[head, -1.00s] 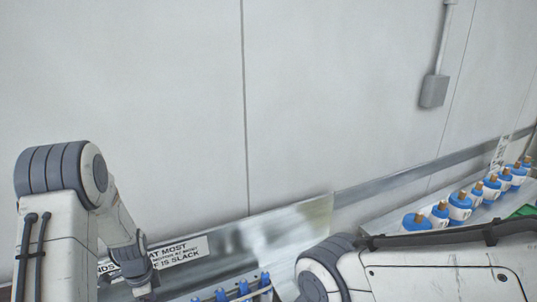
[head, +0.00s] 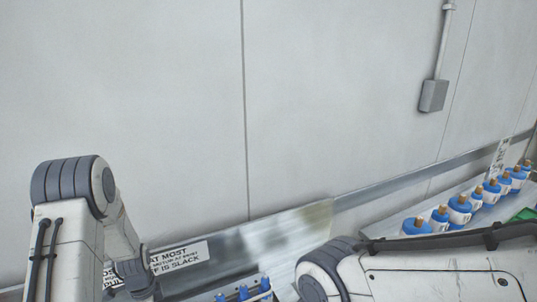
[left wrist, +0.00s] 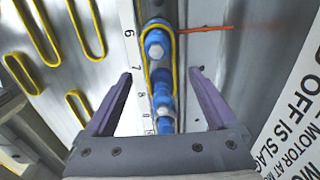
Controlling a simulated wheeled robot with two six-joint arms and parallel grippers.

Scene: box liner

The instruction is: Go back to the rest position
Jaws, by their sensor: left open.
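My left gripper (left wrist: 160,105) is open in the left wrist view, with its two purple-grey fingers spread and nothing between the tips. Beyond and between the fingers is a row of blue pegs (left wrist: 158,38) with pale tips, beside a numbered scale (left wrist: 134,70). A yellow loop (left wrist: 150,68) lies around some of the pegs. In the head view my left arm stands at the left, but its gripper is not clearly visible. My right arm crosses the lower right, and its gripper is out of the frame. The blue pegs also show at the bottom of the head view (head: 244,292).
A lettered sign (head: 180,257) is on the metal panel. Blue-and-white bottles (head: 460,208) stand in a row at the right. A grey wall box (head: 433,96) hangs on the wall.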

